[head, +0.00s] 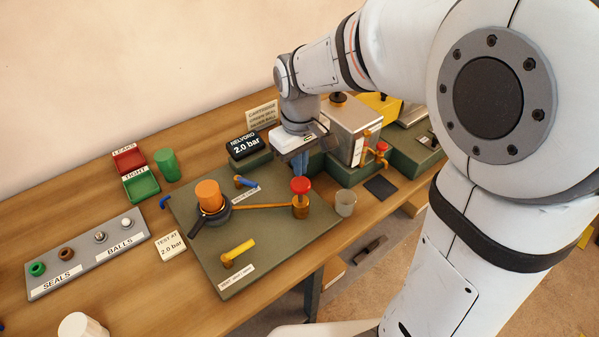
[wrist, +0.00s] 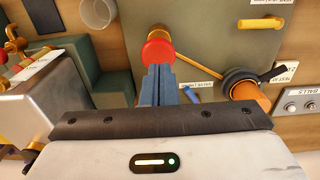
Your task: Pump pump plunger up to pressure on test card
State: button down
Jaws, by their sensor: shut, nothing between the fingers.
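The pump plunger has a red knob (head: 300,185) on a brass body (head: 300,208), at the right of the green test plate (head: 262,263). The knob also shows in the wrist view (wrist: 157,49). My gripper (head: 299,172) points down with its blue fingers shut and empty, right at the knob. In the wrist view the fingertips (wrist: 159,68) overlap the knob's near edge; I cannot tell whether they touch it. The test card (head: 171,245) reads "TEST AT 2.0 bar". The black readout (head: 246,146) behind the plate shows 2.0 bar.
An orange cap (head: 209,195) in a dark clamp, a yellow lever (head: 238,252) and a blue lever (head: 245,181) stand on the plate. A clear cup (head: 345,203) is close right of the pump. A metal box (head: 351,130) stands behind. Red and green trays (head: 141,183) lie left.

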notch_tip(320, 180, up, 7)
jog(key=shift+r, duration=0.2)
dwell(1.6)
